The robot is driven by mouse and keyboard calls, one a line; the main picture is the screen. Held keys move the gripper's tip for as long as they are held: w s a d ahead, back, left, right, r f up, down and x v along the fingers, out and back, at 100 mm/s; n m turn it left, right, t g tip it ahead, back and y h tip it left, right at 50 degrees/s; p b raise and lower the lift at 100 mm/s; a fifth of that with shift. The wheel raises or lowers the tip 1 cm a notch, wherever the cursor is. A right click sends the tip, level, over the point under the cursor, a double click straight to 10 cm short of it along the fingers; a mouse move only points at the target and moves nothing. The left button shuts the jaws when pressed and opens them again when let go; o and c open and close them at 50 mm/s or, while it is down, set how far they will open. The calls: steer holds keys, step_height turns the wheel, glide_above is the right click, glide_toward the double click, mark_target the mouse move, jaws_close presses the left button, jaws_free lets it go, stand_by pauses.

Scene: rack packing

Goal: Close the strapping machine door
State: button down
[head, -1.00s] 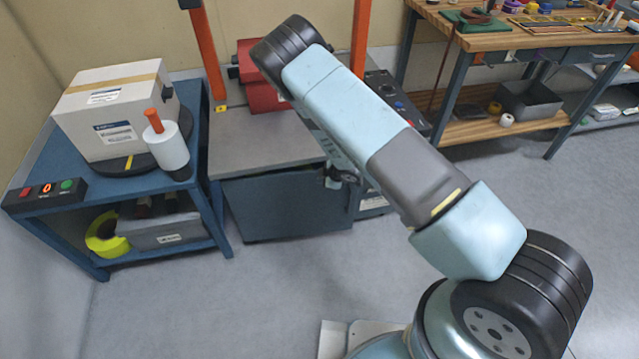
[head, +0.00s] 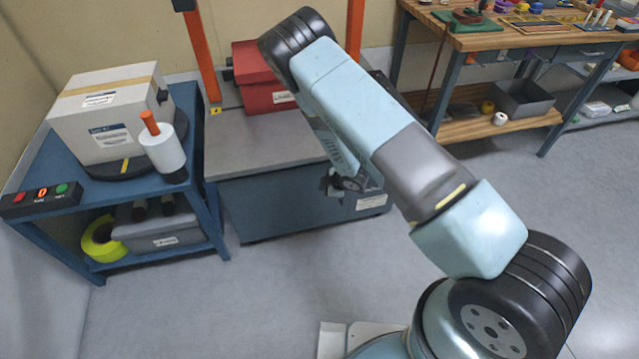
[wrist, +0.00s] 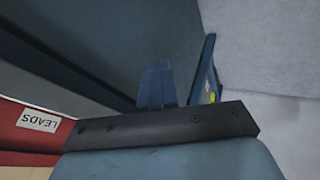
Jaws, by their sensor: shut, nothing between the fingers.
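The strapping machine has a grey top (head: 250,145) between two orange posts. Its dark blue-grey front door (head: 275,208) looks flush or nearly flush with the cabinet, with no clear gap under the top. A large blue-grey surface, seemingly the machine's front, fills the upper left of the wrist view (wrist: 75,50). My gripper (head: 348,183) is at the right part of the machine front, partly hidden by my arm. It is shut and empty. In the wrist view its dark fingers sit close to that surface; I cannot tell whether they touch it.
A red box (head: 265,80) sits on the machine top. A blue side table (head: 205,150) at left carries a carton (head: 105,115) and a wrap roll (head: 163,150). A wooden workbench (head: 500,35) stands at the back right. The floor in front is clear.

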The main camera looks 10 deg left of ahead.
steer(key=w+v, duration=0.1)
steer(key=v, duration=0.8)
steer(key=shift+d+r, duration=0.2)
steer(key=shift+d, duration=0.1)
steer(key=w+d+r+m+t+h, duration=0.1)
steer(key=w+d+r+m, duration=0.2)
steer(key=r, duration=0.6)
steer(key=w+d+r+m+t+h, duration=0.1)
steer(key=w+d+r+m+h, duration=0.2)
steer(key=r, duration=0.5)
steer(key=s+d+r+m, duration=0.15)
steer(key=d+r, duration=0.25)
steer(key=r, duration=0.4)
steer(key=d+r+m, duration=0.3)
steer(key=d+r, duration=0.2)
steer(key=r, duration=0.3)
steer(key=s+d+r+m+h, duration=0.1)
steer(key=s+d+r+m, duration=0.35)
steer(key=s+r, duration=0.55)
steer(key=s+d+r+m+h, duration=0.1)
steer(key=s+d+r+m, duration=0.3)
steer(key=s+r, duration=0.6)
steer(key=s+d+r, duration=0.1)
steer(key=s, duration=0.9)
steer(key=shift+s+r+m+g, duration=0.25)
steer(key=shift+s+m+g, duration=0.05)
steer(key=shift+g, duration=0.1)
